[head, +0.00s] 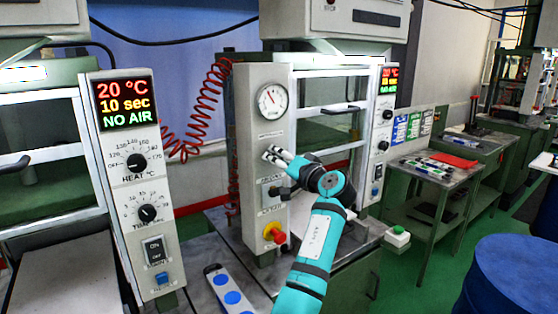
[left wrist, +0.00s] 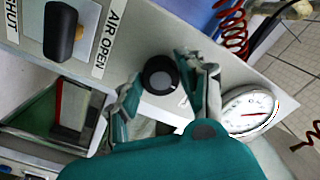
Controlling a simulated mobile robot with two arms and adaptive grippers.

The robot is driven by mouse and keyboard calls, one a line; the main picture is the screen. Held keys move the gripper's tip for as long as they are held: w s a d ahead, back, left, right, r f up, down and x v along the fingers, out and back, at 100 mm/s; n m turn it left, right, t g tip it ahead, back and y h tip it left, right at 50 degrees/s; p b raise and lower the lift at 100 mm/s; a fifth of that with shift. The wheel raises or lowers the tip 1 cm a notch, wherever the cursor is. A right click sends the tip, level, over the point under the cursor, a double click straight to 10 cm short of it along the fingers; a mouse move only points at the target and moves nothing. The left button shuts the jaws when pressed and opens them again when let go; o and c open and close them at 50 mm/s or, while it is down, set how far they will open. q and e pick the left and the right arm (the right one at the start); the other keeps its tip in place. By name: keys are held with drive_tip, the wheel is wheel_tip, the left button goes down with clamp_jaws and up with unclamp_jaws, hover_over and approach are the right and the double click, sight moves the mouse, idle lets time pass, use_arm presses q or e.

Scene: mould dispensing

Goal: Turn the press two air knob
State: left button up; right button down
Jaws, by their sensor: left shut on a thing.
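In the left wrist view, a black round knob (left wrist: 160,75) sits on the pale panel between the two fingers of my left gripper (left wrist: 158,78), which is shut on it. A black lever handle (left wrist: 62,30) stands beside it, between labels reading SHUT and AIR OPEN. In the head view, my left gripper (head: 276,155) is at the press panel (head: 262,217), just below the white dial gauge (head: 272,101). The fingers hide the round knob there. The gauge also shows in the left wrist view (left wrist: 248,112). My right gripper is not in view.
A red and yellow button (head: 273,233) sits low on the panel. A coiled red hose (head: 205,105) hangs to its left. The nearer press control panel (head: 135,190) stands at left. A side table (head: 455,170) and a blue drum (head: 510,275) are at right.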

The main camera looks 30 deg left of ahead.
use_arm(q)
drive_tip(key=o, duration=1.2)
drive_tip(key=shift+d, duration=0.1)
drive_tip(key=v, duration=1.1)
drive_tip(key=shift+s+d, duration=0.15)
drive_tip(key=shift+d, duration=0.25)
